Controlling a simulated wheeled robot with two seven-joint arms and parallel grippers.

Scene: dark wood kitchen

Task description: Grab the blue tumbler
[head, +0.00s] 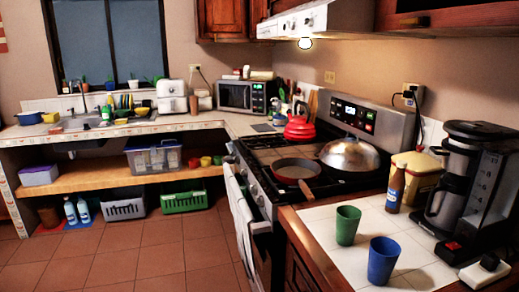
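The blue tumbler (383,261) stands upright on the white tiled counter (322,226) at the lower right of the head view. A green tumbler (347,225) of similar shape stands just behind it and to its left, with a small gap between them. Neither of my grippers shows in the head view.
A coffee maker (464,185) stands right of the tumblers, with a brown bottle (395,189) and yellow canister (416,176) behind. A white block (484,273) lies at the right edge. The stove with a red pan (296,170) and domed lid (349,154) adjoins the counter.

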